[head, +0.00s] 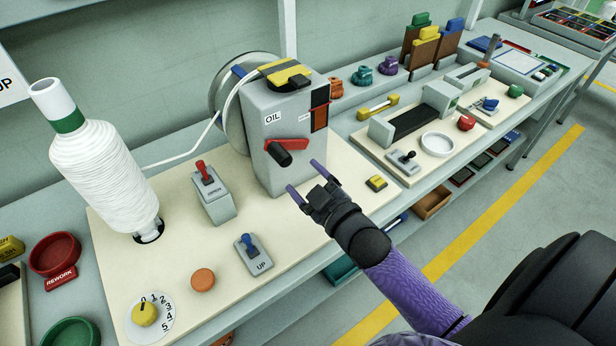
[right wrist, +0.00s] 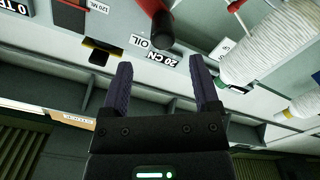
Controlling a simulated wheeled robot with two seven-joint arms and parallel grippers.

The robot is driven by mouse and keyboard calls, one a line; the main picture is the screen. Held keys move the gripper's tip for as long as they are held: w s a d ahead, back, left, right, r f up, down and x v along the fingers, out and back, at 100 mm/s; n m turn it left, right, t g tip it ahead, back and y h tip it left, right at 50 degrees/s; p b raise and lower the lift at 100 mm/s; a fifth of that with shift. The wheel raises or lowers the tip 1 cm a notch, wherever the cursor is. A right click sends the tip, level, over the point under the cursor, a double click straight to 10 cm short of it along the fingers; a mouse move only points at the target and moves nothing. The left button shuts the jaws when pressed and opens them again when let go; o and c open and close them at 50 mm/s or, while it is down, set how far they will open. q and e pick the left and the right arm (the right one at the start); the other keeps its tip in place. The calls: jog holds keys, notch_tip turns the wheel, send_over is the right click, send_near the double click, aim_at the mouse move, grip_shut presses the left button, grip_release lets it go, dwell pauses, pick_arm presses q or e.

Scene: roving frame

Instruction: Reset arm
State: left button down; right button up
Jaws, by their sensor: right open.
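My right gripper (head: 306,180) is open and empty in the head view, in front of the grey oil unit (head: 265,185) and its red lever with a black knob (head: 283,150). In the right wrist view its two purple fingers (right wrist: 153,90) are spread apart with nothing between them. A red and black cylinder end (right wrist: 160,28), which looks like the lever's knob, lies beyond the fingertips. I cannot tell whether a finger touches the unit. My left gripper is not in view.
A white thread spool (head: 98,160) stands at the left. A red-topped switch (head: 212,192), a blue-topped switch marked UP (head: 253,254), an orange button (head: 203,280) and a yellow dial (head: 144,313) sit on the cream board. A yellow button (head: 376,183) is right of the gripper.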

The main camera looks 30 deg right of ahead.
jog(key=shift+s, duration=0.25)
